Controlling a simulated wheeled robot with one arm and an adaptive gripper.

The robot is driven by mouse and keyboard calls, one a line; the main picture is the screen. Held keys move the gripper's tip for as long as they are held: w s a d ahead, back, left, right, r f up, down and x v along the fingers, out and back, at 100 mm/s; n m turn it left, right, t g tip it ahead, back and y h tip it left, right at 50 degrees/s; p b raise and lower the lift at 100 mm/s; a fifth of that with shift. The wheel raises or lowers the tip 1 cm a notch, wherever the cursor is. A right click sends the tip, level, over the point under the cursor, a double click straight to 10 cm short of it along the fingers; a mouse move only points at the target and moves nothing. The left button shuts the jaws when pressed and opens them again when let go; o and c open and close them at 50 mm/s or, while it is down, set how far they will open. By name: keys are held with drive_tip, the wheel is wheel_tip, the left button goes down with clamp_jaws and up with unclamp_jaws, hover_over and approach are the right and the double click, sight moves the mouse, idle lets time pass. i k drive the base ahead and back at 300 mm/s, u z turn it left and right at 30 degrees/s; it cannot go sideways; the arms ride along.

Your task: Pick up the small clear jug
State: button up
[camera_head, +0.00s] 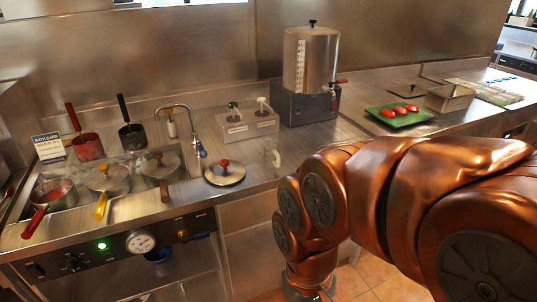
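A small clear jug (272,154) stands on the steel counter, near its front edge, just right of a round lid with a red knob. It is pale and see-through, so its outline is hard to make out. My copper arm reaches in from the right and bends down in front of the counter, right of and below the jug in the picture. My gripper is not visible; the arm runs out at the bottom edge of the frame.
The round lid (224,172) lies left of the jug. Several handled pots sit in the heated well at left. A steel dispenser box (246,122) and a tall urn (310,62) stand behind. A green tray (399,115) with red items is at right.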

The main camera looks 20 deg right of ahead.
sight(271, 148)
drive_tip(key=k, duration=0.5)
drive_tip(key=u, duration=1.45)
drive_tip(key=i, duration=1)
drive_tip(key=z, duration=1.95)
drive_tip(key=i, duration=0.5)
drive_tip(key=u, duration=0.05)
